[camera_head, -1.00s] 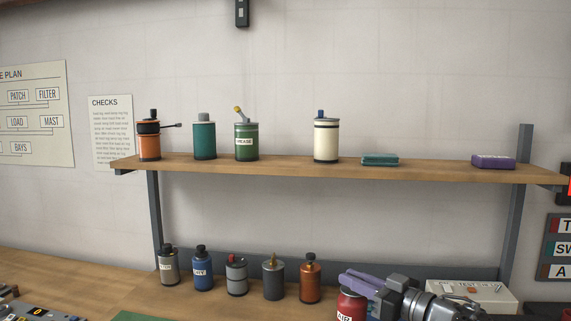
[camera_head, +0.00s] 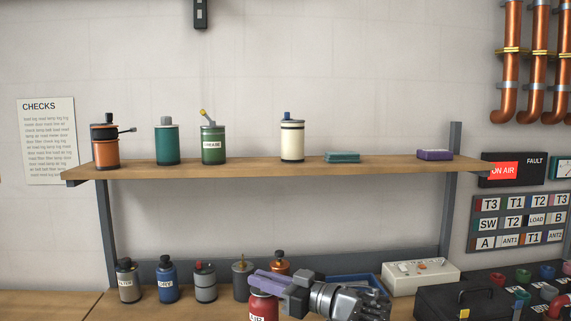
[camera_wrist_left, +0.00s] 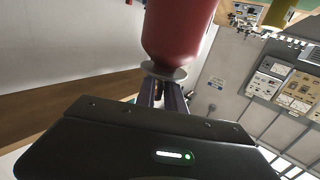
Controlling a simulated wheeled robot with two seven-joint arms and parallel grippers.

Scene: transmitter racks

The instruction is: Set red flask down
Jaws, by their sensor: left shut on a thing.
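The red flask (camera_head: 262,308) is low in the head view, with a white label and its bottom cut off by the picture edge. My left gripper (camera_head: 262,283), with purple fingers, is shut on it near its top. The wrist view shows the red flask body (camera_wrist_left: 178,32) beyond the gripper fingers (camera_wrist_left: 163,92), with a grey flange where they meet. The flask's base is out of the head view, so I cannot tell whether it touches a surface. My right gripper is not in view.
Several bottles, including a blue one (camera_head: 168,282) and a grey one (camera_head: 205,284), stand behind on the bench (camera_head: 50,303). The upper wooden shelf (camera_head: 250,168) holds several canisters with gaps between. A blue tray (camera_head: 350,280), white box (camera_head: 420,277) and black case (camera_head: 460,303) lie right.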

